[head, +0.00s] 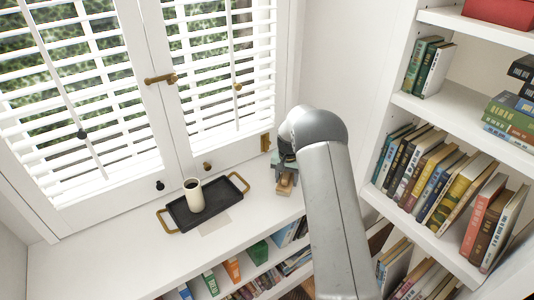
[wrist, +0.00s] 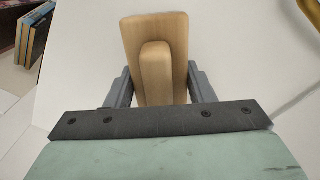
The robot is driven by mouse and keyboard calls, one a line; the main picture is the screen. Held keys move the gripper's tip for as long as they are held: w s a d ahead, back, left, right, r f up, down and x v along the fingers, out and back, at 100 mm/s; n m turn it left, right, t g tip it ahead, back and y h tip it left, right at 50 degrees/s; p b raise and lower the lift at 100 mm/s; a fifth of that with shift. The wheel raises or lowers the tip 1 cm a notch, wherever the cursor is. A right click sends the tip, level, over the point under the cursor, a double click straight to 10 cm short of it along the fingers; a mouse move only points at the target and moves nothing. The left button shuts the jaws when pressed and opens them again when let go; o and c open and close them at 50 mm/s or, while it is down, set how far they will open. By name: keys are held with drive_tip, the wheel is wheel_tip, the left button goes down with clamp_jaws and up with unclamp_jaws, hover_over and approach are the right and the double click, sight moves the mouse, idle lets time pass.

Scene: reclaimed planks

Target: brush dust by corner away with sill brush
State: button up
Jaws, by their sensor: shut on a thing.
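My gripper (head: 284,170) is at the right end of the white sill, near the window corner. It is shut on the sill brush (head: 285,187), a pale wooden block with a raised wooden grip. In the wrist view the brush (wrist: 156,30) sits between the two grey fingers of my gripper (wrist: 160,88). Its bristles are hidden beneath it, and I cannot tell whether they touch the sill. I cannot make out the dust for certain in either view; my arm and gripper cover part of the corner.
A black tray (head: 224,200) with brass handles stands on the sill (head: 110,250), left of my gripper, with a cup of dark drink (head: 193,196) on it. White-shuttered windows (head: 80,95) rise behind. A bookcase (head: 450,115) stands at right. The sill's left part is clear.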

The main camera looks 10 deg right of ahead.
drive_tip(key=shift+s+d, duration=0.25)
drive_tip(key=shift+s, duration=0.35)
drive_tip(key=shift+s+d, duration=0.25)
drive_tip(key=shift+s, duration=0.35)
drive_tip(key=shift+r+p, duration=1.8)
drive_tip(key=shift+r, duration=2.35)
